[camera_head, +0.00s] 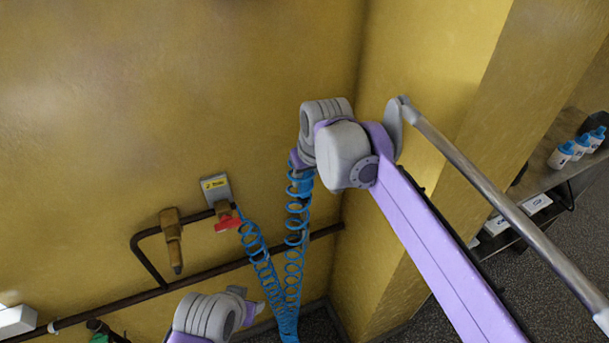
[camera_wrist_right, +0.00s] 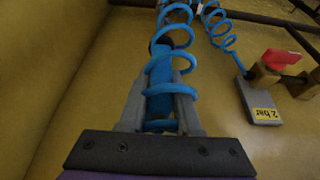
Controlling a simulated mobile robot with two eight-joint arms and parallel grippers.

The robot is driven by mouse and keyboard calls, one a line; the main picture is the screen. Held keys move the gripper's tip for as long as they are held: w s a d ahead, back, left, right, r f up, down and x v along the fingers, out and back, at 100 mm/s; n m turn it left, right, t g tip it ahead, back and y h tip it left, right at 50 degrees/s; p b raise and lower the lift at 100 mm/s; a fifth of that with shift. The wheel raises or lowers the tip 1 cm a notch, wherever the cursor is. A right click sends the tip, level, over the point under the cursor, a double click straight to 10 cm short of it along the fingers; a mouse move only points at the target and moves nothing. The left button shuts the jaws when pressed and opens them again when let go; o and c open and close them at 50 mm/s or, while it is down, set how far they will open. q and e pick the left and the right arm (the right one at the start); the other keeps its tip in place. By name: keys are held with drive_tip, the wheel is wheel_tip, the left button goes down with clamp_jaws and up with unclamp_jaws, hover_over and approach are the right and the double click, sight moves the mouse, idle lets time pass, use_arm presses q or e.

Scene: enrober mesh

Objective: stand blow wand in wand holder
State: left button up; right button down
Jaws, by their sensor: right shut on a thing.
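My right gripper (camera_head: 300,180) is raised near the wall corner, and its fingers (camera_wrist_right: 160,110) are shut on a blue, rod-like body, which I take to be the blow wand (camera_wrist_right: 160,88). Loops of blue coiled hose (camera_head: 293,230) surround the wand and partly hide the fingers. The hose hangs low and rises again to a wall valve with a red handle (camera_head: 228,224). My left gripper (camera_head: 252,302) is low at the bottom of the head view; its jaw opening is unclear. No wand holder can be clearly made out.
A brass tapered fitting (camera_head: 172,240) and a grey plate with a yellow "2 bar" label (camera_head: 215,187) are on the yellow wall. A dark pipe (camera_head: 160,291) runs along it. A shelf with blue-capped bottles (camera_head: 580,146) stands at right, beyond the wall corner.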

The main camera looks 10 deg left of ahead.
wheel_tip(320, 180, down, 10)
drive_tip(key=b, duration=0.5)
drive_tip(key=shift+f, duration=0.25)
idle(1.0)
drive_tip(key=c, duration=0.5)
unclamp_jaws()
drive_tip(key=shift+s+r, duration=0.1)
approach(304, 206)
drive_tip(key=shift+d+r+p, duration=0.1)
drive_tip(key=shift+r+p, duration=0.1)
drive_tip(key=shift+p, duration=0.1)
